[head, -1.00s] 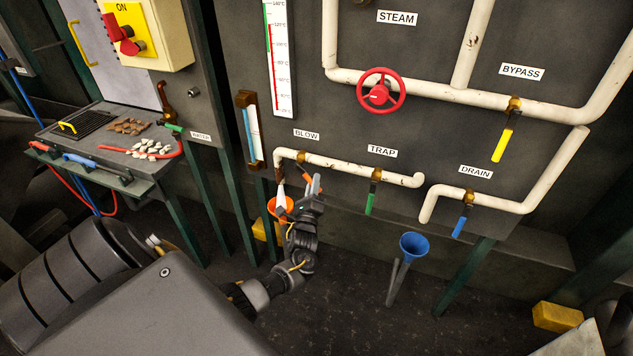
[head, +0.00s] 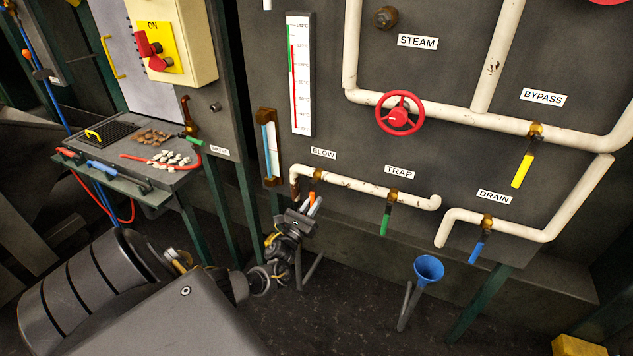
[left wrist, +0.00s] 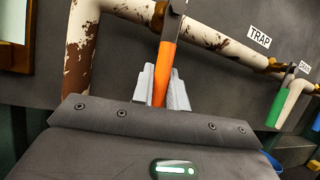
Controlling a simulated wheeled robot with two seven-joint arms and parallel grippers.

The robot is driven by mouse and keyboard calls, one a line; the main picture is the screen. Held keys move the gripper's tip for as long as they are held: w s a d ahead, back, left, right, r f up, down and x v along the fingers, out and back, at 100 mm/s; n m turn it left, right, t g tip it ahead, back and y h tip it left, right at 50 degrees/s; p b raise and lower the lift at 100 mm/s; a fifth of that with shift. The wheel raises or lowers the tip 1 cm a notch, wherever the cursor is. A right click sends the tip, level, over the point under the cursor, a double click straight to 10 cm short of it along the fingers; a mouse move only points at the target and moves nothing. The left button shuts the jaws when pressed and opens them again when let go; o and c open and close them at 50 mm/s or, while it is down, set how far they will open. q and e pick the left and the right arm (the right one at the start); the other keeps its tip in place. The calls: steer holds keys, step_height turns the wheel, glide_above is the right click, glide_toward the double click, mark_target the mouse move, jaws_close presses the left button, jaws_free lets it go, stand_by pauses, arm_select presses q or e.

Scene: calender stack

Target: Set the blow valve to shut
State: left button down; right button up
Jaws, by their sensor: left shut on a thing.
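The blow valve sits on the short pipe under the BLOW label (head: 323,153). Its orange handle (head: 312,198) hangs down from the brass valve body (head: 317,176), roughly crosswise to the pipe. In the left wrist view the handle (left wrist: 165,72) shows between the pale fingers of my left gripper (left wrist: 163,88). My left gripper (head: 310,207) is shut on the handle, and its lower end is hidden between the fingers. My right gripper is not in view.
The trap valve's green handle (head: 385,220) hangs to the right, with the drain valve's blue handle (head: 477,247) beyond it. A blue funnel (head: 428,268) stands below. A red wheel (head: 400,114) is above. A gauge glass (head: 268,147) is at left.

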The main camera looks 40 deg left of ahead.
arm_select(q)
steer(key=shift+s+a+f+m+h, duration=0.15)
steer(key=shift+a+m+h, duration=0.1)
steer(key=shift+m+h, duration=0.2)
steer(key=c, duration=1.4)
jaws_free()
steer(key=shift+a, duration=0.1)
steer(key=v, duration=1)
steer(key=shift+s+b, duration=0.3)
steer(key=shift+s, duration=0.05)
